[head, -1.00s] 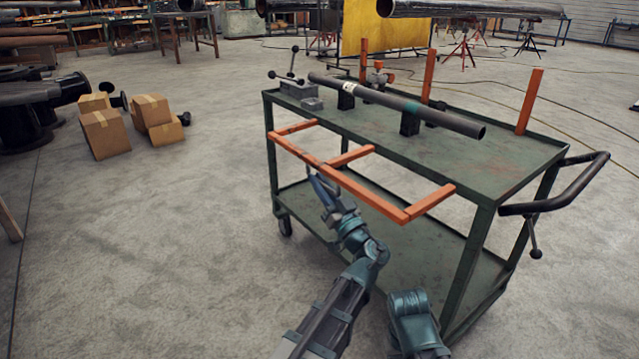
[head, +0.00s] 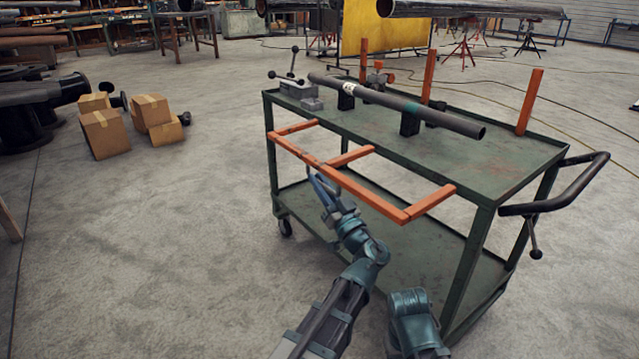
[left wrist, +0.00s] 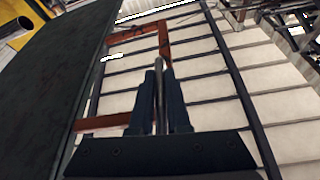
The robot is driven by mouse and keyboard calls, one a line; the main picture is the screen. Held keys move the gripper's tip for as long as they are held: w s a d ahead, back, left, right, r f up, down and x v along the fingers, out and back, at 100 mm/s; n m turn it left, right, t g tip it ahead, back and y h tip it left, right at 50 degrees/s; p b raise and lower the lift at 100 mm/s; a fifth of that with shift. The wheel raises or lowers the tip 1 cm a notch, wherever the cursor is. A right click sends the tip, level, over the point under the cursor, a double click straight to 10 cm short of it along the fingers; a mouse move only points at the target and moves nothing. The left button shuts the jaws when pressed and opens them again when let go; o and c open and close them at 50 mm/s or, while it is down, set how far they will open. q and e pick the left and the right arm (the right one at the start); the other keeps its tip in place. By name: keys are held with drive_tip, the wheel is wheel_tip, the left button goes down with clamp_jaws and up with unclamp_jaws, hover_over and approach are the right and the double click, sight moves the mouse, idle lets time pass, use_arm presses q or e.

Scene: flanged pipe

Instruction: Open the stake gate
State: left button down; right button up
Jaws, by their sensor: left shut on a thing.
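The stake gate (head: 365,188) is an orange frame at the near long side of the green cart (head: 480,176) in the head view. Its long rail stands out from the cart, away from the tabletop, and its short bars point back toward the cart. It lies about level, swung down off the upright. My left gripper (head: 316,179) is at the long rail, left of its middle, shut on the gate. In the left wrist view the gripper (left wrist: 160,68) has its fingertips at an orange bar (left wrist: 164,40); the exact contact is hard to see. My right gripper is out of view.
A dark pipe (head: 440,113) rests on black supports on the cart top, beside a grey clamp (head: 296,90). Orange stakes (head: 529,102) stand upright along the far edge. A black handle (head: 570,195) juts out at right.

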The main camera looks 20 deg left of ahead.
sight(317, 163)
use_arm(q)
drive_tip(key=r+m+h+p, duration=0.1)
drive_tip(key=r+m+p, duration=0.1)
drive_tip(key=r+m+t+p, duration=0.1)
drive_tip(key=r+m+p, duration=0.1)
drive_tip(key=p, duration=0.1)
drive_tip(key=r+m+h+p, duration=0.1)
drive_tip(key=r+m+p, duration=0.1)
drive_tip(key=shift+s+a+r+t+h+p, duration=0.25)
drive_tip(key=shift+s+r+t+h+p, duration=0.05)
drive_tip(key=shift+s+r, duration=0.1)
drive_tip(key=shift+w+d+r+p, duration=0.1)
drive_tip(key=shift+w+r+p, duration=0.05)
drive_tip(key=shift+r+p, duration=0.6)
drive_tip(key=c, duration=0.9)
unclamp_jaws()
